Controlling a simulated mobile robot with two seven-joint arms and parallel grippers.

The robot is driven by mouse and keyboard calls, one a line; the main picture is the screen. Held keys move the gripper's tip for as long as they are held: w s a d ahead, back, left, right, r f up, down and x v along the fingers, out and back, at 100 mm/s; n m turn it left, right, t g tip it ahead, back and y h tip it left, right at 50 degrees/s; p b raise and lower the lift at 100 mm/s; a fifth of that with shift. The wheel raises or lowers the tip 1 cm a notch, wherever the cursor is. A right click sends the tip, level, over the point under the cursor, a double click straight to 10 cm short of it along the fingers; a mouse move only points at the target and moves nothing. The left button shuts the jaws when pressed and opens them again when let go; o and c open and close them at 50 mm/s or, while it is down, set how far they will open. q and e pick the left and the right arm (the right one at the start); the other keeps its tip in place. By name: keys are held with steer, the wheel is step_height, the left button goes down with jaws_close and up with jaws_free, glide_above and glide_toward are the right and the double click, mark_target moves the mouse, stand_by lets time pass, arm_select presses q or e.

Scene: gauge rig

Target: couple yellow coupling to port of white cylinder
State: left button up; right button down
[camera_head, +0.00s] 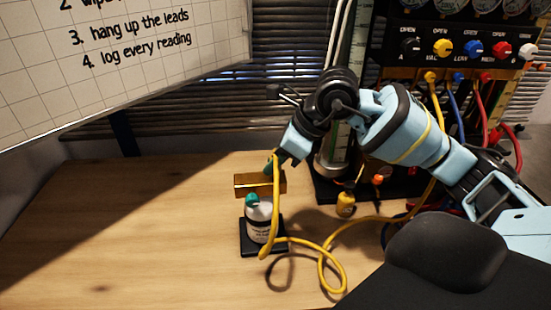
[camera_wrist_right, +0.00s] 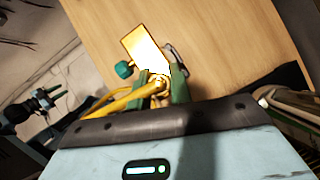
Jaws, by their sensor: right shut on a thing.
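The white cylinder (camera_head: 262,224) stands upright on a black base (camera_head: 262,249) on the table, with a teal knob (camera_head: 251,200) near its top. A brass-coloured block (camera_head: 247,184) shows above it; both the block (camera_wrist_right: 143,44) and the teal knob (camera_wrist_right: 124,70) are in the right wrist view. My right gripper (camera_wrist_right: 161,84) is shut on the yellow coupling (camera_wrist_right: 159,81), close beside the block. The gripper (camera_head: 274,167) hides the coupling's tip in the head view. I cannot tell whether coupling and port touch. A dark arm part (camera_wrist_right: 38,108), probably my left gripper, shows small in the wrist view.
The yellow hose (camera_head: 333,282) loops over the table in front of the cylinder and runs to the gauge panel (camera_head: 462,50). A small yellow fitting (camera_head: 346,204) and an orange one (camera_head: 378,179) stand to the right. The table's left side (camera_head: 110,240) is clear.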

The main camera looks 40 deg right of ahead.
steer(key=shift+f, duration=0.3)
stand_by(0.6)
stand_by(0.4)
steer(key=c, duration=0.9)
jaws_free()
steer(key=shift+r, duration=0.1)
steer(key=shift+o, duration=0.2)
steer(key=v, duration=0.7)
steer(key=shift+s+r, duration=0.15)
steer(key=shift+r, duration=0.25)
